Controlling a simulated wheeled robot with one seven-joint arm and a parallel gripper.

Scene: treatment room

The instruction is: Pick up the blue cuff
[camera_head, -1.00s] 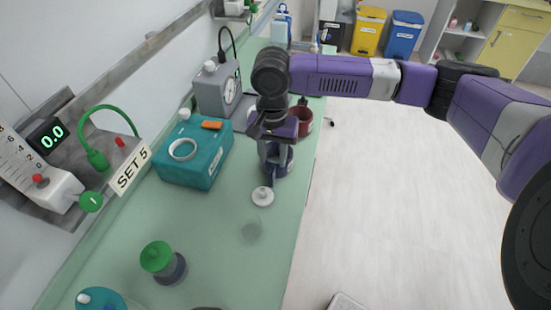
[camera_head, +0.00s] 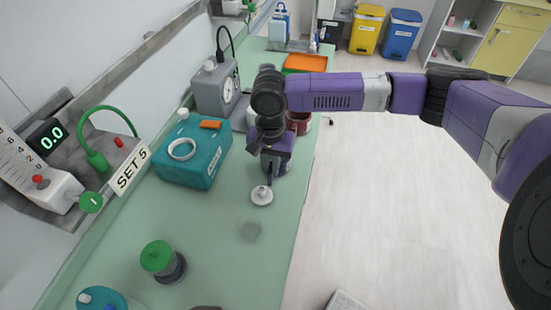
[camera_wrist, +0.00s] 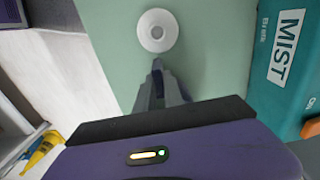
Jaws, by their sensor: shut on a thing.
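My gripper (camera_head: 268,180) points down over the green counter (camera_head: 215,240), and its dark fingers are close together in the wrist view (camera_wrist: 158,75). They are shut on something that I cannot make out. A white disc with a raised middle (camera_head: 262,195) is just beside the fingertips; it also shows straight past them in the wrist view (camera_wrist: 157,30). I cannot tell whether the fingers touch it. No blue cuff can be made out with certainty. A small blue-and-white item (camera_head: 279,35) stands at the counter's far end.
A teal box (camera_head: 195,160) and a grey gauge unit (camera_head: 216,90) stand left of my gripper. A red jar (camera_head: 299,122) and an orange tray (camera_head: 305,63) are behind it. A green-capped container (camera_head: 162,260) is nearer. Open floor lies right of the counter.

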